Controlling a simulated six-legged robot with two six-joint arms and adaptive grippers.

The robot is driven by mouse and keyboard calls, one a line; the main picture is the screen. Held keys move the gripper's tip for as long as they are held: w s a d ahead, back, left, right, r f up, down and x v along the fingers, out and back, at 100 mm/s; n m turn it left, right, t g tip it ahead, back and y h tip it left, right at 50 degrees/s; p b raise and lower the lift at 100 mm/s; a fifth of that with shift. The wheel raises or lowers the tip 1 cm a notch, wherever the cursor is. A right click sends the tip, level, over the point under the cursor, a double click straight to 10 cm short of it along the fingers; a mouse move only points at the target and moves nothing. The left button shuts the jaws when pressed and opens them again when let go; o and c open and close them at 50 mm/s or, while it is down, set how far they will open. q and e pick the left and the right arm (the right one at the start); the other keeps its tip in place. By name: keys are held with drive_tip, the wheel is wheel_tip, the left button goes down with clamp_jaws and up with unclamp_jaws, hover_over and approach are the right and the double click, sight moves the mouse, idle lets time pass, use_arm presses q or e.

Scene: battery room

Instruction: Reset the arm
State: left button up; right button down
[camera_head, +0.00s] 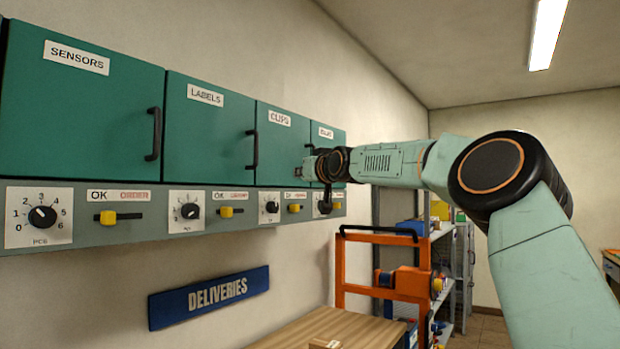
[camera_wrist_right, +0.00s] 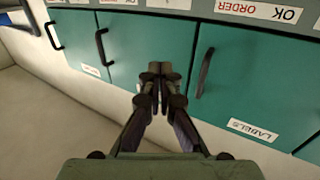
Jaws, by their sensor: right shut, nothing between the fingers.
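My right arm comes in from the right in the head view and reaches toward the teal wall cabinets. My right gripper (camera_head: 308,170) is near the clips cabinet (camera_head: 278,150) and the last cabinet at the far end. In the right wrist view my right gripper (camera_wrist_right: 160,72) is shut and empty, its fingertips together in front of the teal doors. The labels cabinet (camera_wrist_right: 235,95) shows on the right there, with its black handle (camera_wrist_right: 204,72) apart from the fingers. My left gripper is not in view.
The sensors cabinet (camera_head: 75,110) is at the left. Below the doors runs a grey strip with dials (camera_head: 42,216) and yellow sliders (camera_head: 107,217). A deliveries sign (camera_head: 210,296), a wooden table (camera_head: 310,335), an orange frame (camera_head: 341,270) and shelves (camera_head: 445,230) stand lower.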

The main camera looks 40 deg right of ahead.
drive_tip(key=shift+s+d+f+b, duration=0.1)
drive_tip(key=shift+s+d+b, duration=0.05)
drive_tip(key=shift+s+b, duration=0.4)
drive_tip(key=shift+s+d+f+b, duration=0.1)
drive_tip(key=shift+s+d+b, duration=0.05)
drive_tip(key=shift+s+b, duration=0.4)
drive_tip(key=shift+s+r, duration=0.15)
drive_tip(key=shift+r, duration=0.05)
